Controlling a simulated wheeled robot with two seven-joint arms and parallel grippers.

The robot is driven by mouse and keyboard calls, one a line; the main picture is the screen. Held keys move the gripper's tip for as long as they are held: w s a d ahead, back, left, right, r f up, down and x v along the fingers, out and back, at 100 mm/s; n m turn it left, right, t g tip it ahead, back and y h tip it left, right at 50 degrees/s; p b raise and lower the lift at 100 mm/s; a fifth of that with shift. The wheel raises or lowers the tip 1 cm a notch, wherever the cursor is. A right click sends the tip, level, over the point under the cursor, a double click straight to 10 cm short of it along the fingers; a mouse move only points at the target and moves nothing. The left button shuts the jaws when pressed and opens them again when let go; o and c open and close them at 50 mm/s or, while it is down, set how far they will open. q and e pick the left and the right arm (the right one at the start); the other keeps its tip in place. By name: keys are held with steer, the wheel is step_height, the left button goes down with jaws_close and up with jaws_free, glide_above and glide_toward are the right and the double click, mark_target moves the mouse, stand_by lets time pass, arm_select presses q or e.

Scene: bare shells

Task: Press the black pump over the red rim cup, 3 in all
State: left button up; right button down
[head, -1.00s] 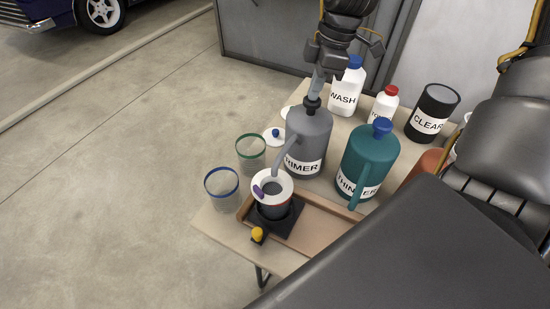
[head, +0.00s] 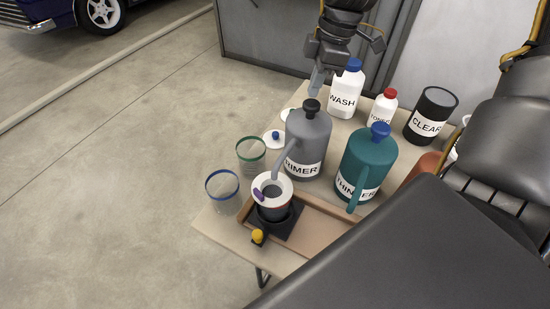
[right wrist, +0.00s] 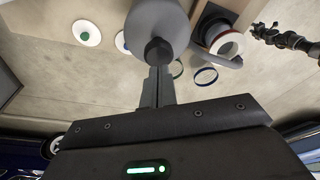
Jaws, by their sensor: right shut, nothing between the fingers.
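The black pump (head: 312,106) tops the grey bottle labelled PRIMER (head: 308,140). The bottle's spout slants down toward the cup with the red rim (head: 266,212), which stands on a black stand; a white ring with a purple piece covers much of its top. My right gripper (head: 315,88) is shut and empty, its fingertips just above the pump. In the right wrist view the closed fingers (right wrist: 157,78) point at the black pump (right wrist: 158,50); I cannot tell if they touch. A dark jointed part, seemingly my left gripper (right wrist: 288,40), shows at the right there, its jaws unclear.
A teal bottle with a blue pump (head: 369,160) stands right of the grey one. A blue-rimmed cup (head: 222,190) and green-rimmed cup (head: 251,154) stand at left. WASH bottle (head: 346,92) and CLEAR can (head: 430,116) stand behind. A yellow knob (head: 257,236) sits before the stand.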

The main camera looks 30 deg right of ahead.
step_height(320, 180, up, 5)
steer(key=p, duration=0.2)
steer(key=shift+r+p, duration=0.2)
steer(key=shift+p, duration=0.15)
